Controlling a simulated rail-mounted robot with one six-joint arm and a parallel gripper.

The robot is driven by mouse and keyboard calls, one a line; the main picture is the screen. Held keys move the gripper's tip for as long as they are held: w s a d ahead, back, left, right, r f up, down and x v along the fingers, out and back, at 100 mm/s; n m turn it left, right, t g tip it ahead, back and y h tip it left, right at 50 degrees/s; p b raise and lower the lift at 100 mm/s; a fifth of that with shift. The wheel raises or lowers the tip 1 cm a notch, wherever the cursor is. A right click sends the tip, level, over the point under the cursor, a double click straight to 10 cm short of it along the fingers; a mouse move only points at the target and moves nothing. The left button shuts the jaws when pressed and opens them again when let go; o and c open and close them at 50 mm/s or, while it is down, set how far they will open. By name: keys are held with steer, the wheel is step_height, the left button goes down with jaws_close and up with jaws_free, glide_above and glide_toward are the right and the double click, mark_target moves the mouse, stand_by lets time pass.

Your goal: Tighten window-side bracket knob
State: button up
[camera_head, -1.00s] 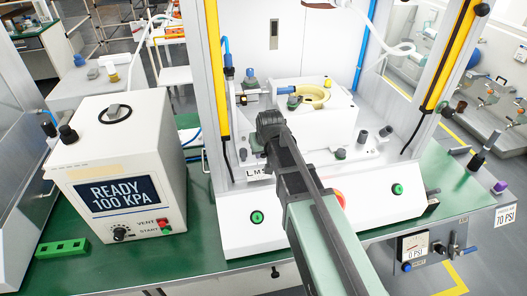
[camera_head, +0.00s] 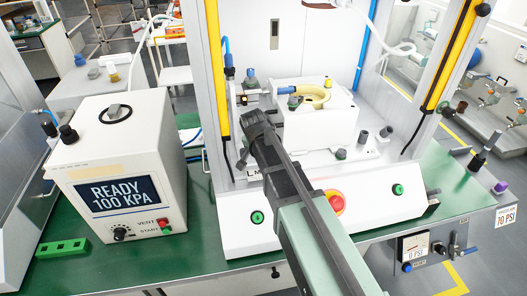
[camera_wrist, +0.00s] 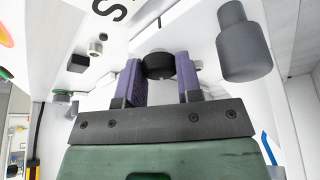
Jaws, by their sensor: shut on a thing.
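In the wrist view a short black round knob (camera_wrist: 159,69) sits between the purple fingers of my gripper (camera_wrist: 158,63). The fingers are shut on the knob, one on each side. A white surface lies behind it. In the head view my arm reaches from the lower right to the left front of the white press fixture (camera_head: 318,128). The fingers and the held knob are hidden or too small to tell there.
A larger grey cylindrical knob (camera_wrist: 243,45) stands close right of my gripper in the wrist view. The white controller box (camera_head: 118,165) reads READY 100 KPA. A red button (camera_head: 335,201) sits beside my arm. Yellow-edged posts (camera_head: 219,70) flank the fixture.

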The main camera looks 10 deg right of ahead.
steer(key=m, duration=0.2)
steer(key=m+g+h, duration=0.1)
steer(key=m, duration=0.2)
steer(key=shift+w+m+g, duration=0.15)
steer(key=shift+m+g, duration=0.15)
steer(key=m+g, duration=0.1)
steer(key=m, duration=0.1)
steer(key=m+g, duration=0.1)
steer(key=m, duration=0.2)
steer(key=shift+h, duration=0.4)
steer(key=shift+m, duration=0.3)
steer(key=o, duration=0.9)
steer(key=shift+o, duration=0.2)
